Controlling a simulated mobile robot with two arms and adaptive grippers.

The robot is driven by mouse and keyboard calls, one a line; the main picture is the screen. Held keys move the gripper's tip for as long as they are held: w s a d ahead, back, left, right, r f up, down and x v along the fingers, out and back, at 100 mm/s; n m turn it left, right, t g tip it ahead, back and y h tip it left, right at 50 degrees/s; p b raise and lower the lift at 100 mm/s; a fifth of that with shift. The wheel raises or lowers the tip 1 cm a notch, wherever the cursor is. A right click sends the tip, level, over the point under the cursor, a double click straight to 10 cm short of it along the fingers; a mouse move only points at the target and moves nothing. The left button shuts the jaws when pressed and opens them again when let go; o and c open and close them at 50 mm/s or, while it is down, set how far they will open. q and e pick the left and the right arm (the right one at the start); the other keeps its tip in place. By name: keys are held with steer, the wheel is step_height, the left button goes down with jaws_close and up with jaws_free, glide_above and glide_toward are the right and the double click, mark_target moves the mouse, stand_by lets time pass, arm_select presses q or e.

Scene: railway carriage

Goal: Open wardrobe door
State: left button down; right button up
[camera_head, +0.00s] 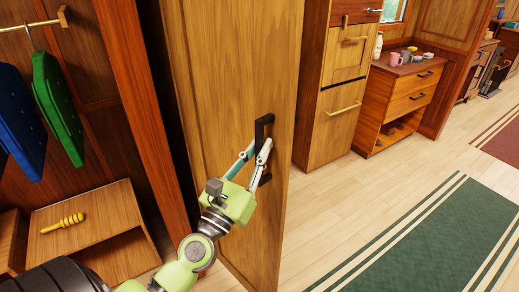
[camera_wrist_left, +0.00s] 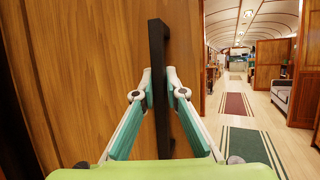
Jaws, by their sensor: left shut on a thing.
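The wardrobe door (camera_head: 215,80) is a tall wooden panel that stands swung away from the wardrobe frame, with the inside showing at the left. Its black bar handle (camera_head: 264,128) is on the door near the right edge; it is upright in the left wrist view (camera_wrist_left: 158,50). My left gripper (camera_head: 262,152) is shut on the handle, with one finger on each side of it. In the left wrist view my left gripper (camera_wrist_left: 160,85) shows both fingers closing around the bar. The lower part of the handle is partly hidden by the gripper. My right gripper is not in view.
Inside the wardrobe (camera_head: 140,100), blue and green garments (camera_head: 58,110) hang from a rail, and a yellow object (camera_head: 63,222) lies on a wooden box. Wooden cabinets (camera_head: 335,120) stand behind the door. The floor to the right is clear, with a green rug (camera_head: 430,245).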

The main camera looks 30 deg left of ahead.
arm_select(q)
steer(key=c, duration=2.1)
jaws_free()
steer(key=shift+f, duration=0.1)
steer(key=shift+s+f, duration=0.25)
steer(key=shift+s, duration=0.25)
steer(key=v, duration=1)
steer(key=shift+s, duration=0.4)
